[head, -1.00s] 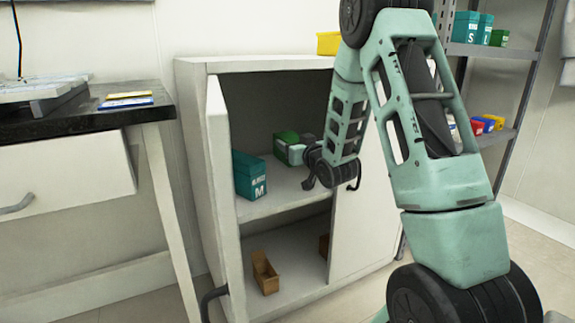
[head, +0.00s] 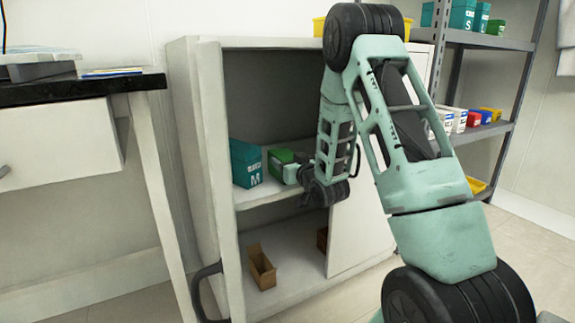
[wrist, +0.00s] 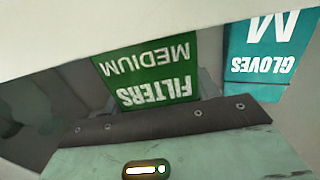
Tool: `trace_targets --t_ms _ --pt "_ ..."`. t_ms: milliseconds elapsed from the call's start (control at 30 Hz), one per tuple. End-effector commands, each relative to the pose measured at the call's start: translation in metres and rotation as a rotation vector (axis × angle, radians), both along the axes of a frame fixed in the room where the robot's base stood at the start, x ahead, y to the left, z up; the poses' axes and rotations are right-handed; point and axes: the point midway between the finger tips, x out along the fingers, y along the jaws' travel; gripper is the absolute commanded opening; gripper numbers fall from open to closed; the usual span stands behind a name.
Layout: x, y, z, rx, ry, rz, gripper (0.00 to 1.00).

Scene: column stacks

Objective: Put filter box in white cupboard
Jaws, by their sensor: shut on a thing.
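The green filter box (head: 281,163) is inside the white cupboard (head: 205,110), on or just above its upper shelf. In the wrist view the filter box (wrist: 148,72) shows its "FILTERS MEDIUM" label upside down. My gripper (head: 294,173) reaches in through the open front and is shut on the filter box. Its fingers are mostly hidden behind the wrist in the head view. A teal gloves box (head: 246,164) stands just left of the filter box; it shows at the upper right in the wrist view (wrist: 265,60). I cannot tell whether the filter box touches the shelf.
The cupboard's left door (head: 210,180) stands open. A brown open bin (head: 262,268) sits on the lower shelf, with another (head: 322,239) partly hidden. A grey rack (head: 490,42) with boxes stands right. A dark-topped desk (head: 80,90) stands left.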

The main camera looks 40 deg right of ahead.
Motion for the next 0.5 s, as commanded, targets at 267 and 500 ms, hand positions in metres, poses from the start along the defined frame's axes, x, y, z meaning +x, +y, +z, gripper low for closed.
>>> trace_targets --t_ms 267,500 --pt "0.0 0.0 -0.0022 0.0 0.0 0.0 0.71" --pt "0.0 0.0001 -0.002 0.0 0.0 0.0 0.82"
